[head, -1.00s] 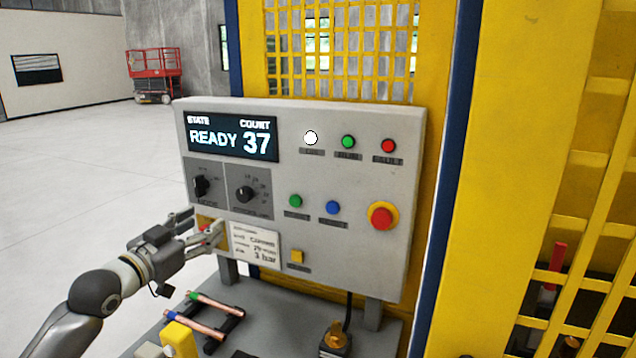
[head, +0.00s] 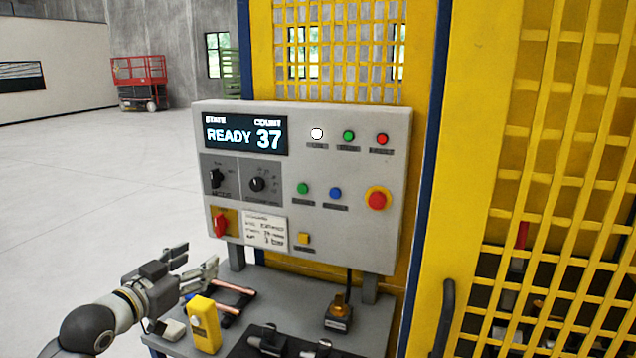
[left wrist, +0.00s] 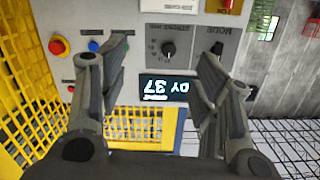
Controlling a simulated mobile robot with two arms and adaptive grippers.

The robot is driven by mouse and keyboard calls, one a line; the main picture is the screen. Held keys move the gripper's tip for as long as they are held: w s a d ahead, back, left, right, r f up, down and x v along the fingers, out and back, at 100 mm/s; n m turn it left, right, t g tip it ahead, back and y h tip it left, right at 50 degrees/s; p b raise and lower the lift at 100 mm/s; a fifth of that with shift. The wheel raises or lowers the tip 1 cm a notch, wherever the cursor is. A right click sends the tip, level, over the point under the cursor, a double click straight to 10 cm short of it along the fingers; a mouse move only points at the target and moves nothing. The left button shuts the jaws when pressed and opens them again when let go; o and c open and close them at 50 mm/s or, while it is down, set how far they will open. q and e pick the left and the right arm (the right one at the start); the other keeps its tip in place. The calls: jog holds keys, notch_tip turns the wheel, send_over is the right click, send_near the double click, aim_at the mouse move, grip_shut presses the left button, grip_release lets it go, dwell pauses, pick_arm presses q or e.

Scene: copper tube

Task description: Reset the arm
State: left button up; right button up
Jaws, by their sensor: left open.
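My left gripper (head: 194,268) is open and empty in the head view, low and in front of the control panel (head: 352,240), apart from it. In the left wrist view its two spread fingers (left wrist: 160,85) frame the upside-down panel display (left wrist: 166,88). The panel's screen (head: 245,135) reads READY and COUNT 37. A red rotary switch (head: 221,224) on a yellow plate sits at the panel's lower left, in full view. My right gripper is not in view.
Below the panel is a grey shelf (head: 285,300) with copper tubes (head: 236,286) on a dark rack, a yellow device (head: 204,325) and a yellow-topped fixture (head: 339,312). Yellow mesh fencing (head: 560,150) stands at right. Open floor (head: 90,190) lies at left.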

pick_arm(q)
jog(key=s+d+f+n+g+y, duration=0.1)
jog(key=s+d+f+g, duration=0.2)
jog(key=s+f, duration=0.65)
jog(key=s+d+f+g+y, duration=0.1)
jog(key=s+d+f+g, duration=0.35)
jog(key=f, duration=0.85)
jog(key=s+a+f+n+g+y, duration=0.2)
jog(key=s+f, duration=0.2)
jog(key=s, duration=0.8)
jog(key=s+a+f+n+g+y, duration=0.1)
jog(key=s+f+g+y, duration=0.2)
jog(key=s, duration=0.9)
notch_tip(320, 180, down, 27)
jog(key=s+h+b, duration=0.1)
jog(key=b, duration=0.1)
jog(key=s+a+f+g+b, duration=0.2)
jog(key=s+a+f, duration=0.1)
jog(key=s+f, duration=1.4)
notch_tip(320, 180, down, 4)
jog(key=shift+s+r, duration=0.15)
jog(key=shift+s, duration=0.25)
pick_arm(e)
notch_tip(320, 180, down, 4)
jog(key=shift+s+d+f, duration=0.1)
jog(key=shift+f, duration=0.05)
